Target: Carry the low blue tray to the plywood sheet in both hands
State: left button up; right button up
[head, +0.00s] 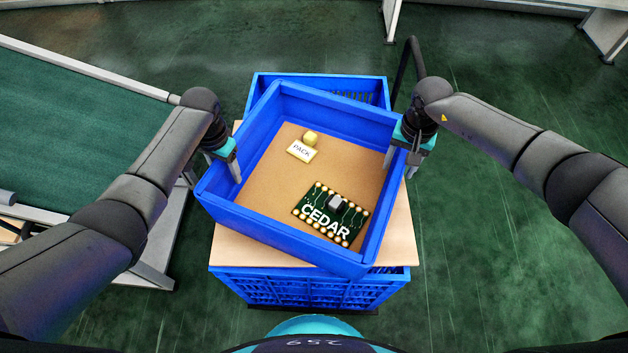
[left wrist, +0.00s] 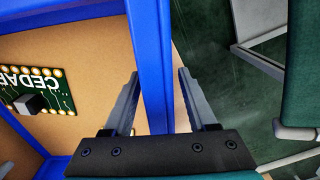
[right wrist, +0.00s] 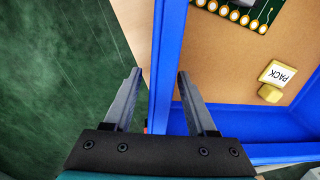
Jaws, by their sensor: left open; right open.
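The low blue tray (head: 222,213) sits turned at an angle on the plywood sheet (head: 400,236), which lies on a blue crate. In the tray are a green circuit board marked CEDAR (head: 318,205) and a small yellow piece with a PACK label (head: 302,150). My left gripper (head: 236,172) is open at the tray's left wall; in the left wrist view its fingers (left wrist: 157,100) stand either side of that wall (left wrist: 150,60). My right gripper (head: 400,165) is open at the right wall; in the right wrist view its fingers (right wrist: 158,100) straddle that wall (right wrist: 168,60).
The blue crate (head: 310,290) stands under the sheet, and its far rim (head: 320,77) shows behind the tray. A conveyor with a green belt (head: 75,125) is at the left. Green floor (head: 480,250) is open at the right.

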pick_arm(q)
jog(key=shift+r, duration=0.1)
notch_tip(320, 180, up, 12)
jog(key=shift+d+f, duration=0.1)
jog(key=shift+d, duration=0.05)
pick_arm(e)
notch_tip(320, 180, up, 12)
jog(key=shift+d, duration=0.15)
dwell(0.7)
pick_arm(q)
jog(key=shift+s, duration=0.15)
pick_arm(e)
jog(key=shift+s, duration=0.15)
